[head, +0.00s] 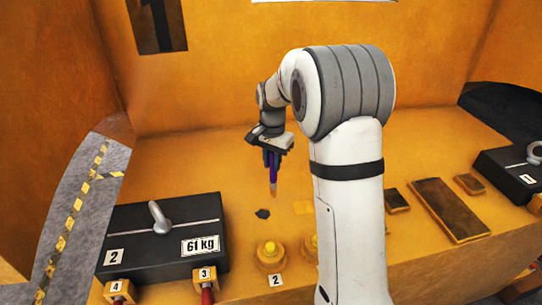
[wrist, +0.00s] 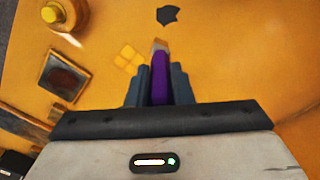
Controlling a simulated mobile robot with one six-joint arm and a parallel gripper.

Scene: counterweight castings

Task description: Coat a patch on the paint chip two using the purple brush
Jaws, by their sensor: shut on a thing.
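My gripper (head: 272,158) is shut on the purple brush (head: 273,174), which points down with its pale bristle tip above the orange surface. In the wrist view my gripper (wrist: 160,78) has the brush (wrist: 159,85) between its dark fingers. A dark, irregular chip-like patch (head: 262,213) lies on the surface below and in front of the brush; it also shows in the wrist view (wrist: 168,15), beyond the bristles. I cannot tell which mark is paint chip two.
A black 61 kg casting (head: 165,241) marked 2 with a ring stands at left. Yellow-topped round pieces (head: 269,254) stand at the front, one above a label 2 (head: 277,280). Framed brown plates (head: 450,208) and another black casting (head: 512,172) lie right. The back middle is clear.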

